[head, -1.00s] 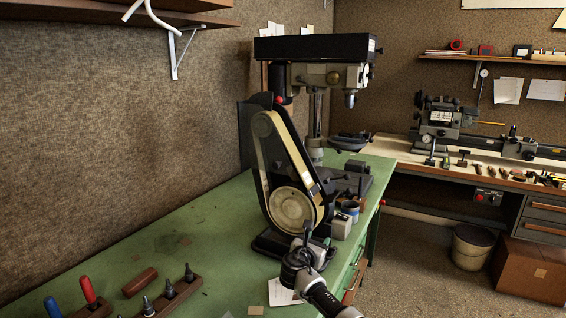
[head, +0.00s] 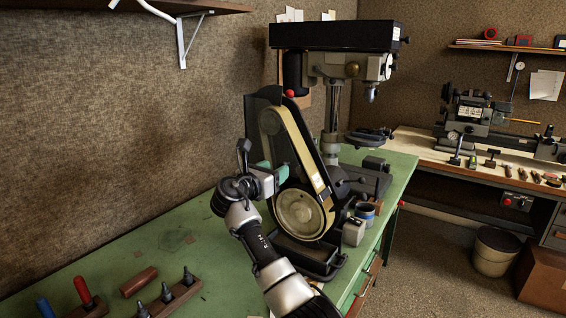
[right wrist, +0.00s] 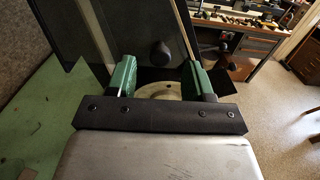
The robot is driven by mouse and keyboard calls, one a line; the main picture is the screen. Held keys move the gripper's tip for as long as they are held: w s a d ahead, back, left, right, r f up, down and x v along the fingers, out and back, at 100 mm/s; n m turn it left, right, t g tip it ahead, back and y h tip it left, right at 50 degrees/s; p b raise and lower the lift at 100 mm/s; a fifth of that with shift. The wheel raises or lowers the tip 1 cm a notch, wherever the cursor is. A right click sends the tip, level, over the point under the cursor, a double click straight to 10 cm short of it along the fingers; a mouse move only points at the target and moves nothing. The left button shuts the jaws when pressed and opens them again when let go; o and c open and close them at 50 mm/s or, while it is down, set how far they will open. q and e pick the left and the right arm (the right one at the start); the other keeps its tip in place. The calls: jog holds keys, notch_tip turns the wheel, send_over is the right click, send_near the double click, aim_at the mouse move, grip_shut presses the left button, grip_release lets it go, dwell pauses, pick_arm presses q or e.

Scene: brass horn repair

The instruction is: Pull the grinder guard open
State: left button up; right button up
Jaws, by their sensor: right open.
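The belt grinder (head: 299,214) stands on the green bench, with a tan belt, a round pale wheel and a dark guard (head: 260,108) behind and left of the belt. My right gripper (head: 274,170) is in front of the grinder's left side, its green fingers overlapping the belt in the picture. In the right wrist view the gripper (right wrist: 159,76) is open, fingers wide apart and empty. A dark round knob (right wrist: 161,52) shows between and beyond the fingertips; touching cannot be seen. The guard's dark panel (right wrist: 80,30) fills the upper left there. My left gripper is not in view.
A drill press (head: 335,38) stands close behind the grinder. Tools in a wooden rack (head: 180,296) lie at the front left. The bench's left middle is mostly clear.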

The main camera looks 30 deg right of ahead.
jog(key=shift+p+x, duration=0.3)
jog(key=shift+x, duration=2.05)
jog(key=shift+c, duration=0.3)
grip_shut()
